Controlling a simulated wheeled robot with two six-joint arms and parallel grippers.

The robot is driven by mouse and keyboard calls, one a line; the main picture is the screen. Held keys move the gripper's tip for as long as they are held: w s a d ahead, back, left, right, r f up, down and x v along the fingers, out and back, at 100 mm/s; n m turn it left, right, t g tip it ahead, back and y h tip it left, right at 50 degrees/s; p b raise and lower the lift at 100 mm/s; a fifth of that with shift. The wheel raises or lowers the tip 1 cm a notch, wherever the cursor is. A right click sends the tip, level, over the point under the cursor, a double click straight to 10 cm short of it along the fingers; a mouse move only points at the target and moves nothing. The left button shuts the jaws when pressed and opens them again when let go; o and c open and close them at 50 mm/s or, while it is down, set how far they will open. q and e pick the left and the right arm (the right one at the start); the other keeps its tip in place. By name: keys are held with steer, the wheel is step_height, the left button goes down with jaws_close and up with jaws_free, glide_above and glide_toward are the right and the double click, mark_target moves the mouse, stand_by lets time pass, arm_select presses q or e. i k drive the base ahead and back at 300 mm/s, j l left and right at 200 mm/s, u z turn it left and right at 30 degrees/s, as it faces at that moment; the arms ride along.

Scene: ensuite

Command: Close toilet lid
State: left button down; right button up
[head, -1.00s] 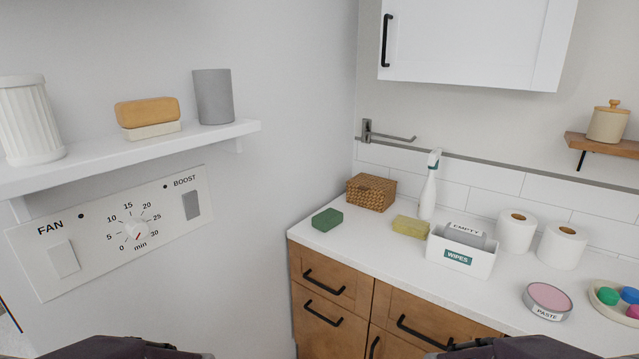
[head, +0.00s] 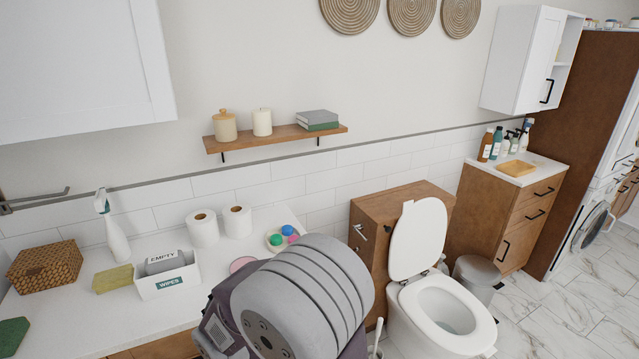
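The white toilet (head: 440,318) stands right of centre, in front of a wooden cistern cabinet. Its lid (head: 418,238) is raised, leaning back toward the cabinet. The seat (head: 448,308) is down and the bowl opening shows. A grey and purple link of my own arm fills the lower middle, left of the toilet, and hides part of the counter. Neither gripper is in view.
A white counter (head: 60,318) on the left holds a wicker box, spray bottle, wipes box and toilet rolls. A toilet brush (head: 377,338) stands left of the toilet. A grey bin (head: 476,275) stands behind it at right. Marble floor (head: 570,320) is clear at right.

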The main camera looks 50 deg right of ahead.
mark_target(417, 244)
steer(key=z, duration=2.55)
